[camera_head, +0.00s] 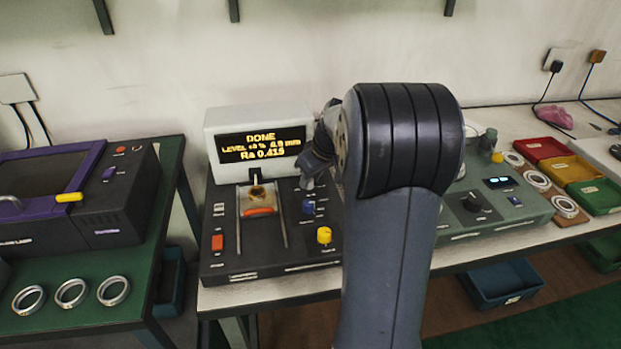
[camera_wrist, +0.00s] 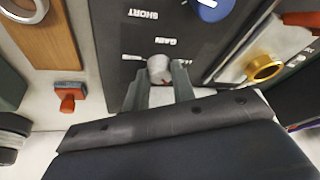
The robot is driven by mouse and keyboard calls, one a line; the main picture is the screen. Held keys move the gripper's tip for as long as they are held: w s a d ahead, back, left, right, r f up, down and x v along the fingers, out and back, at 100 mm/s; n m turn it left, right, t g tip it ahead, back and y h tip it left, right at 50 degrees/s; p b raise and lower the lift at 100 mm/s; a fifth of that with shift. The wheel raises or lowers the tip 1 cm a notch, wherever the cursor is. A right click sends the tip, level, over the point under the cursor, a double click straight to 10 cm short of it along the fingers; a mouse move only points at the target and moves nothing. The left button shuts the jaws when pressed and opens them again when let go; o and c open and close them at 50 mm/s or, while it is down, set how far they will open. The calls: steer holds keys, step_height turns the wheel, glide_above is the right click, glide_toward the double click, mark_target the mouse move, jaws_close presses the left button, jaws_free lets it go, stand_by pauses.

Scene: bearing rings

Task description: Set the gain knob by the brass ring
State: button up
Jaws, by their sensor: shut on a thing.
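The gain knob (camera_wrist: 160,68) is a small light grey knob on the dark instrument panel, beside the upside-down word GAIN in the wrist view. My gripper (camera_wrist: 163,82) is shut on this knob, one finger on each side; it also shows in the head view (camera_head: 308,183), where it hides the knob. The brass ring (camera_wrist: 263,68) sits in the pale cradle to the right in the wrist view. In the head view the brass ring (camera_head: 257,192) is small, between two rails. The display (camera_head: 259,146) reads DONE, a LEVEL line partly unclear, and Ra 0.415.
A blue knob (camera_wrist: 210,8) is close to the gain knob, with a yellow knob (camera_head: 324,235) nearer the panel's front edge. A red-handled item (camera_wrist: 67,97) and a wooden board (camera_wrist: 45,40) lie beside the panel. Several steel rings (camera_head: 71,293) lie on the left bench.

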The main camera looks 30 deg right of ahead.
steer(key=shift+d+n+g+y, duration=0.1)
steer(key=shift+n+g+y, duration=0.35)
steer(key=shift+n, duration=1.15)
steer(key=o, duration=1)
steer(key=p+v, duration=0.1)
steer(key=v, duration=0.9)
steer(key=shift+s+d+r, duration=0.1)
steer(key=shift+d+r, duration=0.15)
steer(key=shift+r, duration=0.1)
